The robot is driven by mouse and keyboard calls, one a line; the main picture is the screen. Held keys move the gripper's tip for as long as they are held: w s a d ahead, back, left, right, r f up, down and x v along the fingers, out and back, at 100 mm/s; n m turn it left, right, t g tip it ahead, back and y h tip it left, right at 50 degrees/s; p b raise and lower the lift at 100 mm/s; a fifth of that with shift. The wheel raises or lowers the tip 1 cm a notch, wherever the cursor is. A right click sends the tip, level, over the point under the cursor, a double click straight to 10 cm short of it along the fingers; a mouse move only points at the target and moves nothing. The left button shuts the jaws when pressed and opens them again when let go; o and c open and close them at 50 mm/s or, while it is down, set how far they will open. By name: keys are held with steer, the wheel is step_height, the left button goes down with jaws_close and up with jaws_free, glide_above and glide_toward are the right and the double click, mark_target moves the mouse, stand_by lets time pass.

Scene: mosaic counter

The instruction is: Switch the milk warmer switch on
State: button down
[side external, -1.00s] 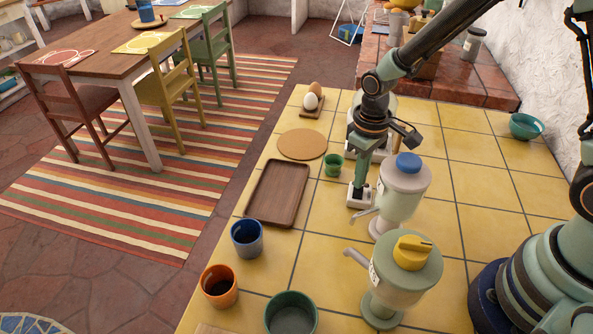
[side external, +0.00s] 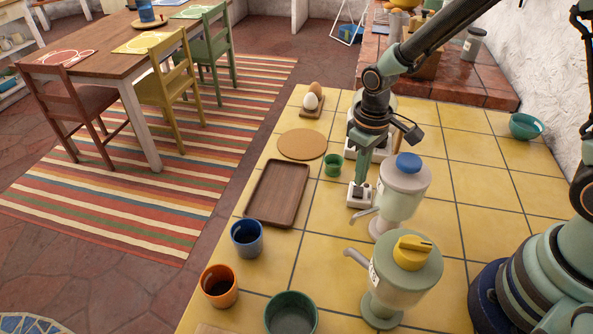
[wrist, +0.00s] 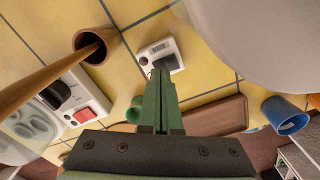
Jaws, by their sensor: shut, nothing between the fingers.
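A small white switch box (side external: 352,201) stands on the yellow tiles, and it also shows in the wrist view (wrist: 150,50). It has a light plate with dark marks and a small dark round spot. I take it for the milk warmer switch, but I cannot read its label. My gripper (side external: 360,185) points down at it, with the fingers pressed together and empty. In the wrist view the green fingertips (wrist: 162,66) overlap the box's near part and hide some of its top. I cannot tell whether they touch it or which way the switch is set.
Two dispensers, blue-knobbed (side external: 408,163) and yellow-knobbed (side external: 412,253), stand close on the right. A green cup (side external: 333,165) and brown tray (side external: 277,194) lie left. A white appliance with a red switch (wrist: 83,115) and a brown pot (wrist: 98,45) with a wooden handle are near.

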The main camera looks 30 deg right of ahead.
steer(key=shift+r, duration=2.65)
step_height(320, 180, up, 8)
steer(key=m+t, duration=0.1)
steer(key=t, duration=0.1)
glide_above(359, 188)
steer(key=s+d, duration=0.2)
steer(key=d, duration=0.1)
steer(key=s+d+r+m+t, duration=0.2)
steer(key=s+d+r+t, duration=0.1)
steer(key=s+r, duration=0.2)
step_height(359, 188, up, 2)
steer(key=shift+s+d+t, duration=0.3)
steer(key=shift+s+d, duration=0.05)
steer(key=shift+s, duration=0.05)
